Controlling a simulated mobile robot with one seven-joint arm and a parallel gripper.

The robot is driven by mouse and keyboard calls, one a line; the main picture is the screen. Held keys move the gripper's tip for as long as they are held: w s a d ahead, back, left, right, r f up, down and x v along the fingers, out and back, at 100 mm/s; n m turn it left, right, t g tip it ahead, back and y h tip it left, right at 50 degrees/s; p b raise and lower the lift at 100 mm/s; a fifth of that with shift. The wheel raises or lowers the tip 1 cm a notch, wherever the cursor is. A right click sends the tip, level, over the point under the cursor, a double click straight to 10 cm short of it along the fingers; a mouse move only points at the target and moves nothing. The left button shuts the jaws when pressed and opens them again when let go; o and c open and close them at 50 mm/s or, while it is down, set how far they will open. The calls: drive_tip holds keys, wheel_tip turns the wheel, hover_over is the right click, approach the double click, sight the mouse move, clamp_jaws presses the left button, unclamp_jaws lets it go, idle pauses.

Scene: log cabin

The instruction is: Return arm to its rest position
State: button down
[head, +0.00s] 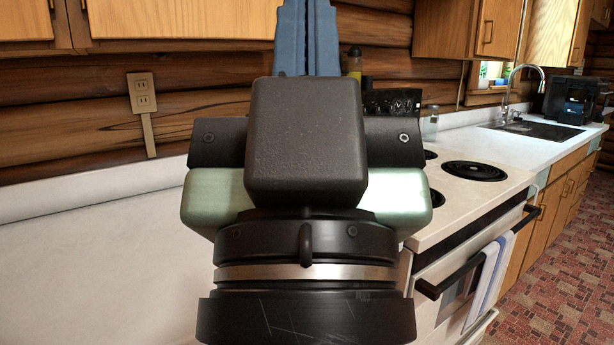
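My gripper (308,40) points up at the top middle of the head view, seen from behind over the dark wrist housing. Its two blue fingers stand side by side with no clear gap between them. Their tips reach the top edge of the picture, and no held object shows. My arm's wrist fills the middle of the view, in front of the counter and log wall, and hides part of the stove.
A white counter (90,270) lies at left, below a wall outlet (143,92). A stove (470,200) with a hanging towel (490,280) is at right, then a sink (535,129). Wooden cabinets (465,28) hang above. Patterned floor (560,285) is clear at lower right.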

wheel_tip(320, 180, up, 22)
drive_tip(key=p, duration=2)
drive_tip(key=shift+r, duration=0.2)
